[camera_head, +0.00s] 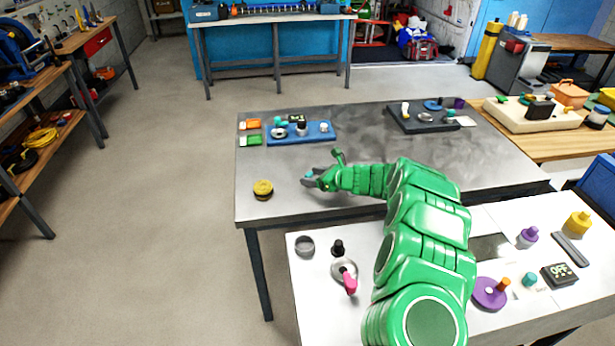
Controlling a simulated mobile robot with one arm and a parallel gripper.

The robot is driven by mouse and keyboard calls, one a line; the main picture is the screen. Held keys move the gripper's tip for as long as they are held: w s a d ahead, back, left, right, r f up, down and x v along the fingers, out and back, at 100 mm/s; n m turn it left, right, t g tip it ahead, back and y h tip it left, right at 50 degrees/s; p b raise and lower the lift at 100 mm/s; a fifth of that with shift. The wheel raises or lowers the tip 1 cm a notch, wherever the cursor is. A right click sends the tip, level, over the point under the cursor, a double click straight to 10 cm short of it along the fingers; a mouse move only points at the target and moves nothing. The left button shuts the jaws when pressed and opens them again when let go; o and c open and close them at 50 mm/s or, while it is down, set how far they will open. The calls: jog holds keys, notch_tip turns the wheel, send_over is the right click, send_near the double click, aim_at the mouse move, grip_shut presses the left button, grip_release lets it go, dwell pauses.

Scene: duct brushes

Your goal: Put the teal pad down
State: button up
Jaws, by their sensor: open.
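My green arm reaches over the grey metal table (350,150), and my gripper (309,178) is low near its front left part, its dark fingers apart. A small teal piece (309,174), probably the teal pad, shows at the fingertips. It is partly hidden, and I cannot tell whether it touches the fingers or rests on the table. Other teal pieces show on the blue tray (318,132) and on the white table (530,279).
A yellow round piece (263,189) stands left of my gripper. A dark tray (410,121) with small parts lies at the back right. The white table (320,285) in front holds several parts, including a pink-handled piece (350,284). The grey table's middle is clear.

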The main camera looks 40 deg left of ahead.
jog(key=shift+v, duration=4.05)
